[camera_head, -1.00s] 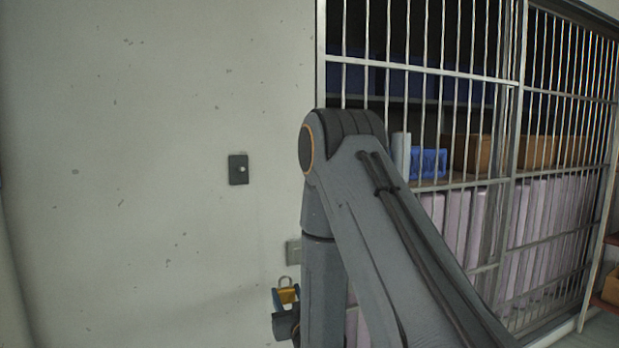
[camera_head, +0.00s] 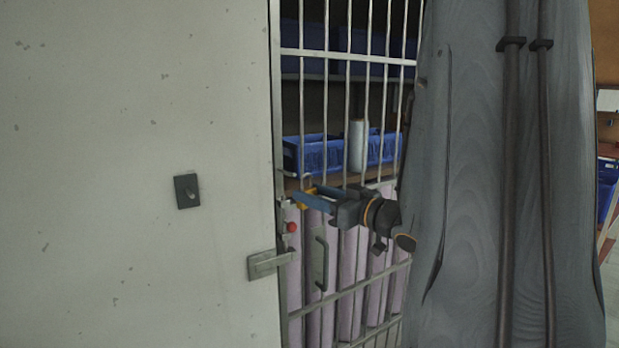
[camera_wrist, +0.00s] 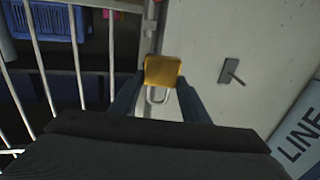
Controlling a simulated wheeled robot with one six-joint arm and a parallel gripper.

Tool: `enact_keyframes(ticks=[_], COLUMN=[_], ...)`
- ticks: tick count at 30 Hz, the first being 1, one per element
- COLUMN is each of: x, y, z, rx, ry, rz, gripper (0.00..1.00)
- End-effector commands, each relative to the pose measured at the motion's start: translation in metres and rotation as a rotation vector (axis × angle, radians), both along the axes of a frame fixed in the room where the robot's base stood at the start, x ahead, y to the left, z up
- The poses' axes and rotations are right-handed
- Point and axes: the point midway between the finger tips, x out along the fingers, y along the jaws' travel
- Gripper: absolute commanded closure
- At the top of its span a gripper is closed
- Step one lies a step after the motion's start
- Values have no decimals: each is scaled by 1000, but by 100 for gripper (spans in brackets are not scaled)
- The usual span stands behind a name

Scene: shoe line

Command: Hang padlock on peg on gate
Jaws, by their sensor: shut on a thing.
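The yellow padlock (camera_wrist: 162,71) is held between my gripper's two fingers in the wrist view, its pale metal shackle showing on the camera side. In the head view my gripper (camera_head: 303,196) reaches left in front of the barred gate (camera_head: 347,62), near its left edge. Only a little of the padlock's yellow (camera_head: 307,206) shows there. A dark plate with a short protruding peg (camera_head: 187,191) is on the pale wall left of the gate. It also shows right of the padlock in the wrist view (camera_wrist: 231,75). The padlock is apart from it.
A metal latch (camera_head: 268,263) spans the wall edge below my gripper. A red knob (camera_head: 291,227) and a gate handle (camera_head: 319,263) are close by. Blue crates (camera_head: 312,152) stand behind the bars. My arm hides the right part of the gate.

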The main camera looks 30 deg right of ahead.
Motion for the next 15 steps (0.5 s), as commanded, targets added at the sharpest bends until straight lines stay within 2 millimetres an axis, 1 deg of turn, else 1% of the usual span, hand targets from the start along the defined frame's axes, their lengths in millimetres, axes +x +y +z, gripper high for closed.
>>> enact_keyframes(ticks=[1, 5, 15], x=[-5, -7, 10], y=[-2, -2, -2], z=[5, 5, 2], rx=[0, 0, -2], ry=[-2, -1, -2], rz=[1, 6, 6], gripper=[86, 86, 86])
